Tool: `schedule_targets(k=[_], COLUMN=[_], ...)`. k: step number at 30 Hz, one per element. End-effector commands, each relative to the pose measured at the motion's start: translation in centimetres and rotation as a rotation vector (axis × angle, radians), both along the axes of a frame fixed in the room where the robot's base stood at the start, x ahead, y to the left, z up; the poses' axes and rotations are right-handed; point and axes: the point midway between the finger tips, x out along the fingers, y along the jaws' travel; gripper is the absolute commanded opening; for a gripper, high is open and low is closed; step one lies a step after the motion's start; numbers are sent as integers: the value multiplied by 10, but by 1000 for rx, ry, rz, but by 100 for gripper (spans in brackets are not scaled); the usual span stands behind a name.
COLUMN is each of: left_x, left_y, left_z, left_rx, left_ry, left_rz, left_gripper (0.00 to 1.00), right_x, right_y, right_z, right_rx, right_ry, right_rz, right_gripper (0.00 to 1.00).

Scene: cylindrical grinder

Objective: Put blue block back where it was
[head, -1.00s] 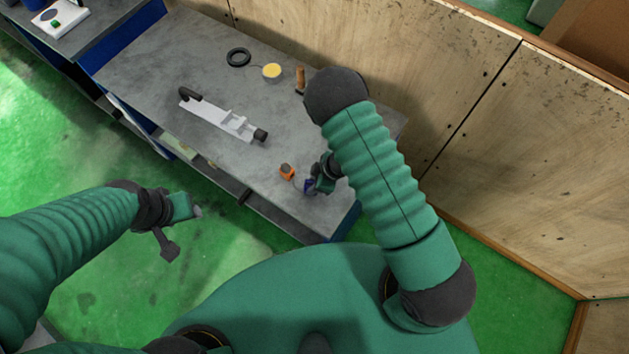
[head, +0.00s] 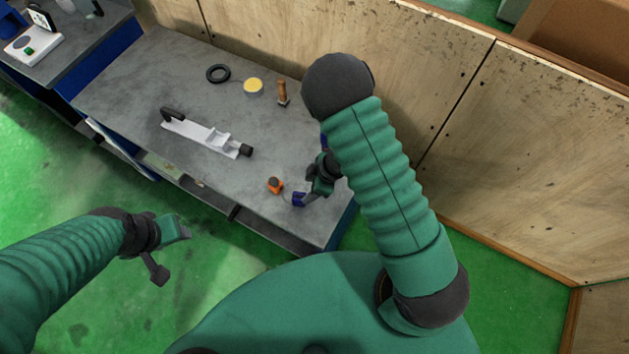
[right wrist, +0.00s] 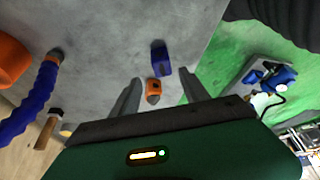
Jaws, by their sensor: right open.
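The blue block (head: 299,199) stands on the grey table top near its front right edge, beside a small orange block (head: 275,185). My right gripper (head: 311,193) is right next to the blue block, up and to its right in the head view. In the right wrist view the right gripper (right wrist: 160,76) is open. The blue block (right wrist: 160,58) shows just past its fingertips, and the orange block (right wrist: 153,88) shows between the fingers in the picture. I see no grip on either block.
A white fixture with dark ends (head: 205,136), a black ring (head: 218,73), a yellow-topped round tin (head: 253,86) and a wooden-handled tool (head: 282,92) stand on the table (head: 130,85). A wooden panel wall (head: 440,90) closes off the back and right.

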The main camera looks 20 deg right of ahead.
Motion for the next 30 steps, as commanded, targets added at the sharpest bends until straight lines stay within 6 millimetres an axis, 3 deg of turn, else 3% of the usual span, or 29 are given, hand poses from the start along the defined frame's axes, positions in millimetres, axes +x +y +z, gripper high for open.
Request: schedule_targets(k=[1,4,8,11,14,16,18,21,25,30], left_x=[0,0,0,0,0,0,0,0,0,0], left_y=[0,0,0,0,0,0,0,0,0,0], left_z=[3,6,8,8,8,8,8,8,8,8], left_rx=[0,0,0,0,0,0,0,0,0,0], left_ry=[0,0,0,0,0,0,0,0,0,0], left_rz=[0,0,0,0,-1,-1,0,0,0,0], left_gripper=[49,49,49,49,49,49,49,49,49,49], right_x=[-1,-6,-9,1,28,34,19,-22,-65,-80], right_y=[-4,-12,-18,-22,-39,-58,-71,-70,-51,-41], right_z=[15,35,50,63,98,133,163,191,208,211], right_rx=[1,1,0,-18,-78,-129,-160,-154,-107,-87], right_ry=[-4,-2,0,-37,-128,-166,-148,-49,89,147], right_rz=[-2,-2,-1,-53,-241,-439,-640,-865,-1014,-1053], right_gripper=[53,53,53,53,53,53,53,53,53,53])
